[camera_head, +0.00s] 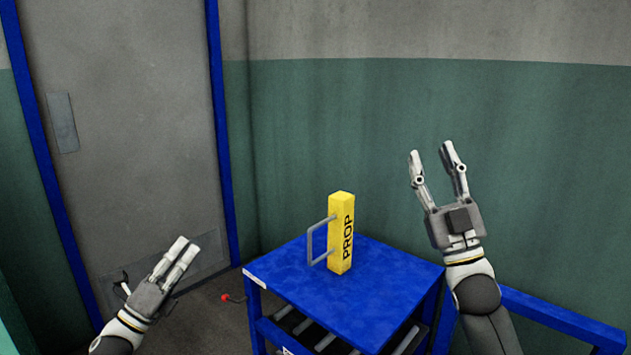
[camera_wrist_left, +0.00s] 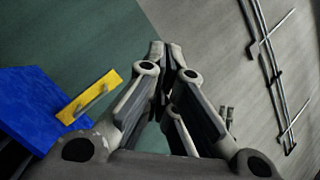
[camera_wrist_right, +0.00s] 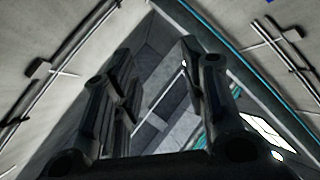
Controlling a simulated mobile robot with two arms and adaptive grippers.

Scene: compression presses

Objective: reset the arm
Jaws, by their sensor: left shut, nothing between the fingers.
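My left gripper (camera_head: 184,248) is at the lower left of the head view, in front of the grey door and left of the blue cart. Its fingers are together and empty; they also show close together in the left wrist view (camera_wrist_left: 165,48). My right gripper (camera_head: 431,152) points up at the right of the head view, before the green wall. Its fingers stand apart with nothing between them, as in the right wrist view (camera_wrist_right: 155,65). Neither gripper touches anything.
A yellow block marked PROP (camera_head: 341,232), with a grey side handle, stands upright on the blue cart (camera_head: 390,285) between my arms. A blue rail (camera_head: 560,318) runs at the lower right. A grey door (camera_head: 130,130) with a blue frame is at the left. A small red-ended item (camera_head: 227,297) is near the floor.

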